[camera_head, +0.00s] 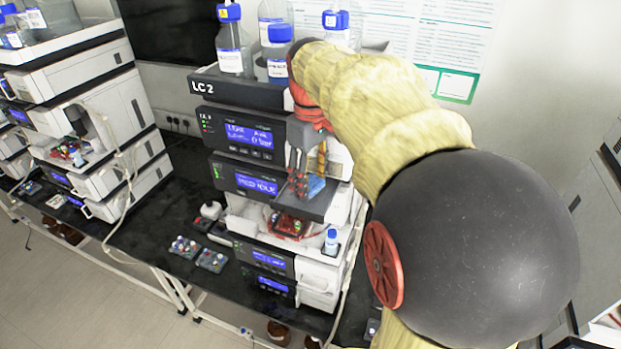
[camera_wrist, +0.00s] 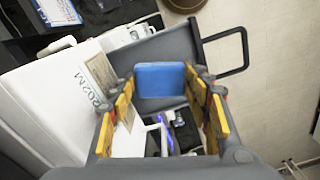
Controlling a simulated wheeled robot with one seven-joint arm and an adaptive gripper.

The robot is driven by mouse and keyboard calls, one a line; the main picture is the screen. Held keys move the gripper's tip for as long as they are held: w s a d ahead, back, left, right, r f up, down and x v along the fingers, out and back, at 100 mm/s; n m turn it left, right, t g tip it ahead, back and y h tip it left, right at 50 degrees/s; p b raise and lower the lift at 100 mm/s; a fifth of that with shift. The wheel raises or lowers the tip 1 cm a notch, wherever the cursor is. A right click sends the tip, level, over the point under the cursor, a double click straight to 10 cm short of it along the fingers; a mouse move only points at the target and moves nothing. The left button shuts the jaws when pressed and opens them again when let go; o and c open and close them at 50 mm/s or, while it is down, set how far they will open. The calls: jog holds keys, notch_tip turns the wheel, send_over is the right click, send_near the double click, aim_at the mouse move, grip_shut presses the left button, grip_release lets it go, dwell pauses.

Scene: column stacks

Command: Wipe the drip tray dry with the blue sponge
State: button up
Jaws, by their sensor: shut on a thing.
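The blue sponge (camera_head: 317,186) is a small flat block at the LC 2 stack. My gripper (camera_head: 308,180) reaches down in front of the stack and is shut on it. In the wrist view the sponge (camera_wrist: 160,80) sits between the yellow-padded fingertips of my gripper (camera_wrist: 161,82). The drip tray seems to be the dark grey open drawer (camera_head: 318,207) just under the sponge. In the wrist view the grey tray (camera_wrist: 178,42) lies behind and around the sponge. Whether the sponge touches it, and any liquid in it, I cannot tell.
Capped bottles (camera_head: 231,45) stand on top of the stack. Below the drawer is an open bay with a red rack (camera_head: 289,224), and a small blue-capped bottle (camera_head: 331,241) stands beside it. Vial trays (camera_head: 211,260) lie on the black bench. A black loop handle (camera_wrist: 232,50) projects in the wrist view.

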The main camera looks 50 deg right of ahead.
jog(key=shift+f+b, duration=0.7)
jog(key=shift+f, duration=0.35)
dwell(0.5)
jog(key=shift+w+r, duration=0.1)
jog(key=shift+w+a+p, duration=0.25)
jog(key=shift+w, duration=0.35)
jog(key=shift+w+a+p, duration=0.2)
jog(key=shift+w+a, duration=0.05)
jog(key=shift+w, duration=0.3)
jog(key=shift+s+d+b, duration=0.15)
jog(key=shift+s+d, duration=0.1)
jog(key=shift+s, duration=0.4)
jog(key=shift+s+d+b, duration=0.15)
jog(key=shift+s+d, duration=0.1)
jog(key=shift+s, duration=0.35)
jog(key=shift+w+a+p, duration=0.15)
jog(key=shift+w+a, duration=0.1)
jog(key=shift+w, duration=0.4)
jog(key=shift+w+a+p, duration=0.15)
jog(key=shift+w+a, duration=0.1)
jog(key=shift+w, duration=0.35)
jog(key=shift+s+d+f+b, duration=0.1)
jog(key=shift+s+d+b, duration=0.1)
jog(key=shift+s, duration=0.45)
jog(key=shift+s+d+f+b, duration=0.1)
jog(key=shift+s+d, duration=0.1)
jog(key=shift+s, duration=0.4)
jog(key=shift+w, duration=0.1)
jog(key=shift+w, duration=0.1)
